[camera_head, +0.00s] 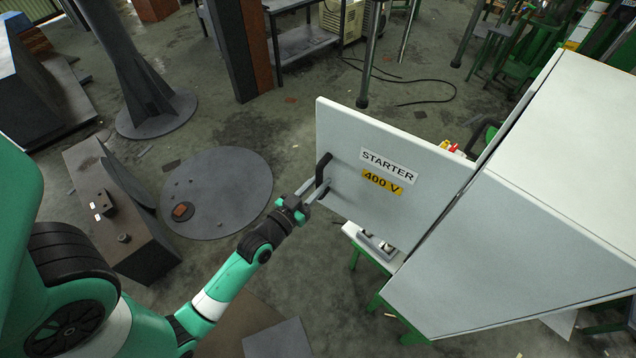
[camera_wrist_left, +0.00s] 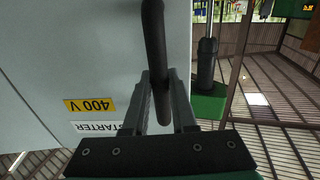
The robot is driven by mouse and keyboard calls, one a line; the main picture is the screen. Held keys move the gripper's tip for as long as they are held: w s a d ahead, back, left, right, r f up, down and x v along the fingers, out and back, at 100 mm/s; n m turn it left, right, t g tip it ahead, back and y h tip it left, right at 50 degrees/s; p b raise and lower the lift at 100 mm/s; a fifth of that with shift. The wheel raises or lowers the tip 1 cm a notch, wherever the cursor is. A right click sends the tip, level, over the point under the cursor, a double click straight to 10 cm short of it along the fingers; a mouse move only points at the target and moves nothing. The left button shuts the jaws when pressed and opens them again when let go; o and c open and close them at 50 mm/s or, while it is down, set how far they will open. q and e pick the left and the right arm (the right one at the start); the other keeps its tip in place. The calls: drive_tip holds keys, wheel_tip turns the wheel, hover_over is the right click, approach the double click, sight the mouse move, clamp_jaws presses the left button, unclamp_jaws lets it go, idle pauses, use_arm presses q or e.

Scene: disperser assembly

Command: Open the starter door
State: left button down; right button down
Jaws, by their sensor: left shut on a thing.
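The starter door (camera_head: 385,165) is a pale grey panel labelled STARTER and 400 V. In the head view it stands swung out from the grey cabinet (camera_head: 510,240), hinged on its right side. A black bar handle (camera_head: 322,172) is near its left edge. My left gripper (camera_head: 318,190) is at the handle, and its fingers are shut on it. In the left wrist view, the handle (camera_wrist_left: 154,45) passes between the two fingers of the gripper (camera_wrist_left: 160,105), beside the door (camera_wrist_left: 90,50). My right gripper is in neither view.
A round dark plate (camera_head: 225,185) lies on the floor left of the door. A dark post (camera_head: 235,50) and a metal table (camera_head: 300,42) stand behind. Green supports (camera_head: 375,300) are under the cabinet.

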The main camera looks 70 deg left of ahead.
use_arm(q)
drive_tip(key=shift+s+d+f, duration=0.1)
drive_tip(key=shift+s+d, duration=0.15)
drive_tip(key=shift+d, duration=0.1)
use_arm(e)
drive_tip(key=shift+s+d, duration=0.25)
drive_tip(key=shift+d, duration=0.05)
use_arm(q)
drive_tip(key=c, duration=1.1)
unclamp_jaws()
drive_tip(key=shift+o, duration=0.5)
drive_tip(key=shift+w, duration=0.1)
